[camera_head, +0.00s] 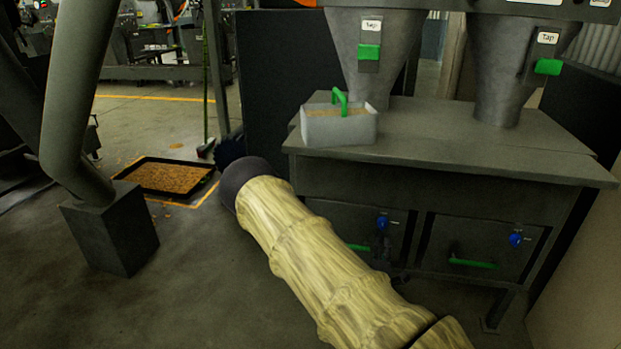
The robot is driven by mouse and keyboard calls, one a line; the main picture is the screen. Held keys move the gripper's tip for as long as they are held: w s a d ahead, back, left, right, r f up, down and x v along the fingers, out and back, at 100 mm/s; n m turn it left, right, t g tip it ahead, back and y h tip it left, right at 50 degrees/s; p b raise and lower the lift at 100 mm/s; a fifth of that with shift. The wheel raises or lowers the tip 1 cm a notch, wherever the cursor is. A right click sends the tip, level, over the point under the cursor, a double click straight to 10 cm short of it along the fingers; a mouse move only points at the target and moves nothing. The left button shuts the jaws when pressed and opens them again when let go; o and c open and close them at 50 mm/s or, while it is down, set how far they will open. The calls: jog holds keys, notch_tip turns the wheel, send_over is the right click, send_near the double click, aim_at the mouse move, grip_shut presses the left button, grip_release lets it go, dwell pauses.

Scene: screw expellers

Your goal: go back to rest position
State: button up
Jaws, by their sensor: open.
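My arm (310,245) in its pale yellow ribbed sleeve reaches from the bottom right up to the middle left. It ends in a dark rounded joint (245,178) in front of the left end of the grey machine table (455,150). I do not make out my gripper or its fingers, so I cannot see whether it holds anything. A small dark blue shape shows just behind the dark joint; I cannot tell what it is.
A grey container (335,129) with a green handle stands on the table beneath two hoppers with green taps. Drawers (478,245) sit below, partly behind my arm. A black tray (150,177) of brown material lies left, near a pillar base (110,235). A broom (206,95) stands behind.

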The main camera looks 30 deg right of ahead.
jog(key=s+a+f+m+g+y, duration=0.85)
jog(key=s+a+f, duration=1.15)
jog(key=a, duration=0.3)
jog(key=s+a+r+m+g+y, duration=0.15)
jog(key=s+a+g+y, duration=0.3)
jog(key=s+a, duration=0.9)
notch_tip(320, 180, up, 20)
jog(key=w+p, duration=0.2)
jog(key=p, duration=1.8)
jog(key=shift+a+f, duration=0.15)
jog(key=shift+a, duration=0.1)
